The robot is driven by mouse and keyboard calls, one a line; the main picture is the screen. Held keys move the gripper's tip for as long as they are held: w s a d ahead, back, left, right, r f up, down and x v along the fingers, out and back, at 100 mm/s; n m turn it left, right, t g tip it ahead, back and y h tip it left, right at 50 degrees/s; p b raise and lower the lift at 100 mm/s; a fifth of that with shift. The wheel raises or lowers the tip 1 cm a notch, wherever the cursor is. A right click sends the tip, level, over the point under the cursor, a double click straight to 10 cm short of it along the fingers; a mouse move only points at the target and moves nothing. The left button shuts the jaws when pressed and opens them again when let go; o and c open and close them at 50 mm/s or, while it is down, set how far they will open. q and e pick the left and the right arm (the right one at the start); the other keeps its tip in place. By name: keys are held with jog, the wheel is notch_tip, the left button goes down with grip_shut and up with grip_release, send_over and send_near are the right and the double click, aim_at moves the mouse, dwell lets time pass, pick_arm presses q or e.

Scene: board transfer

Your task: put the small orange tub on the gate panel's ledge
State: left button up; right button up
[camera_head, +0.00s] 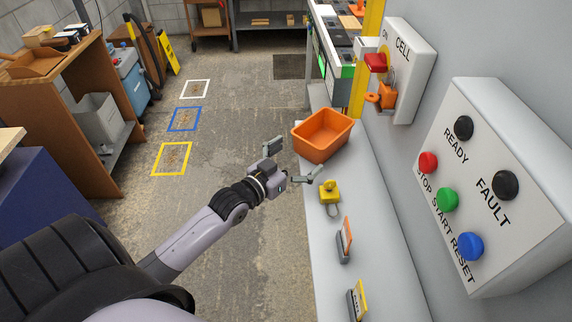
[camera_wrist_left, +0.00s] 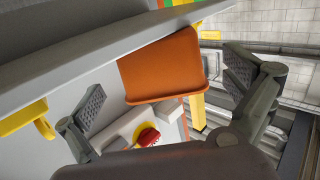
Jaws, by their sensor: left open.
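The small orange tub (camera_head: 322,135) is an open, empty rectangular tub. It stands upright on the far part of the gate panel's light grey ledge (camera_head: 365,215), by the yellow post. My left gripper (camera_head: 292,160) is open beside the tub's near left side, with one fingertip by the tub and the other out over the floor. In the left wrist view the tub (camera_wrist_left: 162,70) shows between the two spread fingers (camera_wrist_left: 165,80), beyond them. I cannot tell whether a finger touches it. My right gripper is not seen.
A yellow padlock (camera_head: 330,193) and two small tag holders (camera_head: 344,243) sit on the ledge nearer to me. A button box (camera_head: 500,190) and a CELL switch box (camera_head: 408,75) stick out from the wall at right. Open floor lies left of the ledge.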

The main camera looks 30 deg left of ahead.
pick_arm(q)
jog(key=s, duration=0.5)
jog(key=shift+s+a+r, duration=0.15)
jog(key=shift+s+a, duration=0.05)
jog(key=shift+a, duration=0.2)
